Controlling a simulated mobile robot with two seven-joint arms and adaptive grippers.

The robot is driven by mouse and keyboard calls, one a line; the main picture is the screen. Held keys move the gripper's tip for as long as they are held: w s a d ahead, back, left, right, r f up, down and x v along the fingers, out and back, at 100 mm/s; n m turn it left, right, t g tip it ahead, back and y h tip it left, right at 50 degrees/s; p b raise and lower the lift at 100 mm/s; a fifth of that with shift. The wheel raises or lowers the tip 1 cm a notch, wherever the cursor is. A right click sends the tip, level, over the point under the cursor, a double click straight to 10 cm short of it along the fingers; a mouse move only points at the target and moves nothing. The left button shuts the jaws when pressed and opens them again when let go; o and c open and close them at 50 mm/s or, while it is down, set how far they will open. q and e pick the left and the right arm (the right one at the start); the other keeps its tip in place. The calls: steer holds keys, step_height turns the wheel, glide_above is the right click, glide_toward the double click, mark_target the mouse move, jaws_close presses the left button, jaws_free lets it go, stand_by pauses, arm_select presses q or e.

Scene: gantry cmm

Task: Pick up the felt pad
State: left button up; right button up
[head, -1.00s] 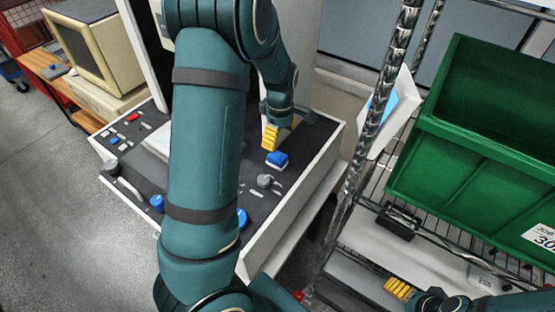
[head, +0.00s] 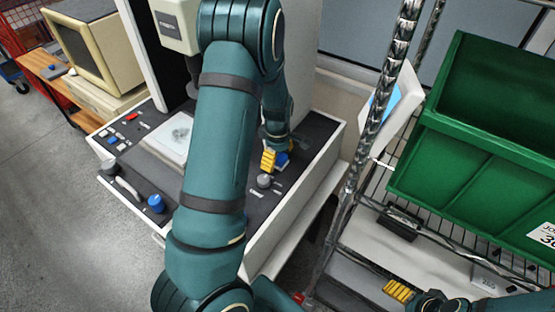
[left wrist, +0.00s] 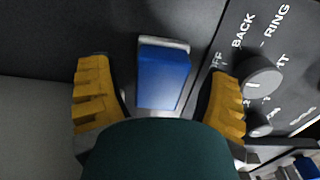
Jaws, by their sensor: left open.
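The felt pad, seen as a blue block with a pale grey edge, lies on the dark console top in the head view (head: 283,160), partly hidden by my left gripper (head: 268,160). In the left wrist view the felt pad (left wrist: 163,78) lies between the two yellow fingers of my left gripper (left wrist: 158,72), with a gap on each side. That gripper is open and not holding it.
A grey knob (head: 265,181) stands close to the pad on the console (head: 300,165); knobs and a labelled panel (left wrist: 262,82) show at right in the wrist view. A blue knob (head: 156,203) is farther left. A rack post (head: 372,120) and green bin (head: 470,165) stand right.

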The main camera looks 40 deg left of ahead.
arm_select(q)
jaws_close()
steer(key=shift+r, duration=0.15)
steer(key=shift+w+r, duration=0.1)
steer(key=shift+r, duration=0.5)
step_height(320, 180, up, 6)
steer(key=shift+r+p, duration=0.1)
steer(key=shift+p, duration=0.55)
steer(key=s, duration=0.5)
steer(key=s+d+p, duration=0.1)
steer(key=s, duration=1)
steer(key=shift+s+d+f+p, duration=0.15)
steer(key=shift+d+f+p, duration=0.1)
steer(key=shift+d+p, duration=0.15)
steer(key=shift+s, duration=0.85)
steer(key=shift+f, duration=0.1)
